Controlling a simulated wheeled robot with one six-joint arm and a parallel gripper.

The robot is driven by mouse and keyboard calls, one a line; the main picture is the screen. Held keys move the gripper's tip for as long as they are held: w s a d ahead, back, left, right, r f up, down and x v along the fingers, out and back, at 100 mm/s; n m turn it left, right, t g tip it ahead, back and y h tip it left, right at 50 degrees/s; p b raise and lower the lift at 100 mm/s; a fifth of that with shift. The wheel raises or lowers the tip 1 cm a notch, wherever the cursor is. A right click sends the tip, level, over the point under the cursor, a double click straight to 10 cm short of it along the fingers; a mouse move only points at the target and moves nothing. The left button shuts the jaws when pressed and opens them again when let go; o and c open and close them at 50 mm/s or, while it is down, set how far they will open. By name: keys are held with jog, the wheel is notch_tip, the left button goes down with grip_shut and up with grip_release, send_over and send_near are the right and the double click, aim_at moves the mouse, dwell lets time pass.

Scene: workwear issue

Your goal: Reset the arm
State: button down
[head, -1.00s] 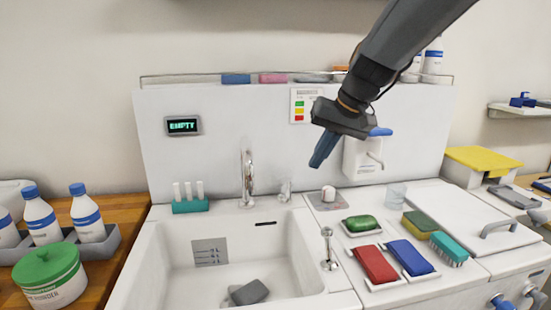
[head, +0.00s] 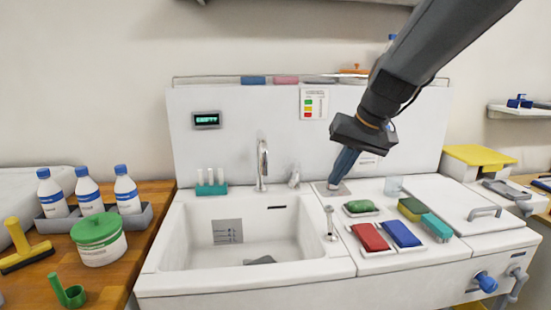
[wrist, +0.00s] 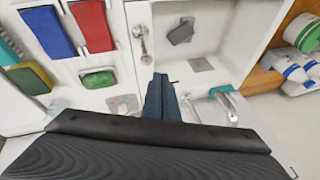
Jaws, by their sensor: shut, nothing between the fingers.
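My gripper (head: 340,171) hangs from my arm at the upper right in the head view. Its fingers are together with nothing between them, pointing down above the back ledge of the sink unit, to the right of the tap. In the wrist view the closed fingers (wrist: 163,98) point toward the sink edge. My arm and gripper hide most of the dispenser on the back panel.
The sink (head: 180,235) holds a grey piece (head: 261,260). A tap (head: 262,165) stands behind it. On the counter to the right are a red block (head: 370,237), a blue block (head: 402,233), green soap (head: 361,207), a sponge (head: 410,208) and a cup (head: 393,187). White bottles (head: 88,190) stand left.

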jog(key=shift+g+h, duration=0.8)
jog(key=s+f, duration=0.3)
jog(key=s+d+f, duration=0.1)
jog(key=s+f, duration=0.2)
jog(key=f, duration=0.1)
jog(key=s+d+f, duration=0.1)
jog(key=s+f, duration=0.2)
jog(key=f, duration=0.1)
jog(key=shift+s, duration=0.4)
jog(key=s+d+f+n+g+h, duration=0.1)
jog(key=s+d+f, duration=0.1)
jog(key=s+f, duration=0.6)
jog(key=s, duration=0.3)
jog(key=shift+s+d+g+h, duration=0.15)
jog(key=shift+g+h, duration=0.15)
